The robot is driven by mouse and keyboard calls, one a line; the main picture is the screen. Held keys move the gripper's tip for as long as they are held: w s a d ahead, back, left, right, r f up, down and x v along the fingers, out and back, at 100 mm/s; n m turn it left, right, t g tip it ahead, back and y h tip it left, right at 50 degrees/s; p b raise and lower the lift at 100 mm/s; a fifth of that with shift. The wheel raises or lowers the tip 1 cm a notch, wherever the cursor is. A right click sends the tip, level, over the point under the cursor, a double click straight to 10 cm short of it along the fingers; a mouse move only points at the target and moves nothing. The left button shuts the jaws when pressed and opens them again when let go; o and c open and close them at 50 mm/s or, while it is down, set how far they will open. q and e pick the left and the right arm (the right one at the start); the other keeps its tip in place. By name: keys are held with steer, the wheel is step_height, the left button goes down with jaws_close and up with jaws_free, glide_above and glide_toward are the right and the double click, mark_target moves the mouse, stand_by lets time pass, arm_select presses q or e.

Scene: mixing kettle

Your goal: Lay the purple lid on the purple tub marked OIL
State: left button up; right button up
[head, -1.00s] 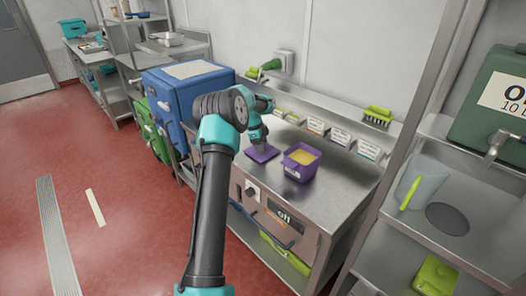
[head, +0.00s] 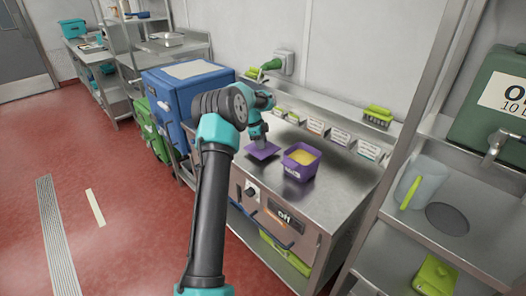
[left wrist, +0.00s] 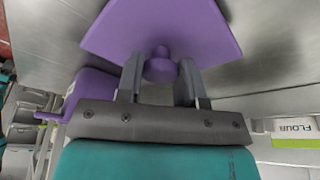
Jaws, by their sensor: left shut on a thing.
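The purple lid (head: 263,151) is a flat square with a round knob. My left gripper (head: 259,139) is shut on that knob; the left wrist view shows the two fingers (left wrist: 160,82) on either side of it, with the lid (left wrist: 165,25) beyond. In the head view the lid is just left of the purple tub and looks slightly tilted. The purple tub (head: 298,172) stands open and upright on the steel counter with yellow content inside and a white label on its front, too small to read. Part of the tub also shows in the left wrist view (left wrist: 88,90). My right gripper is out of view.
The steel counter (head: 335,185) is clear right of the tub. Labelled cards and green brushes (head: 378,116) line the back ledge. A blue cabinet (head: 190,100) stands left of the counter. A shelf on the right holds a jug (head: 422,185) and a green container (head: 495,105).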

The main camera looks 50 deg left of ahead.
arm_select(q)
steer(key=shift+r, duration=1.75)
steer(key=shift+d, duration=0.1)
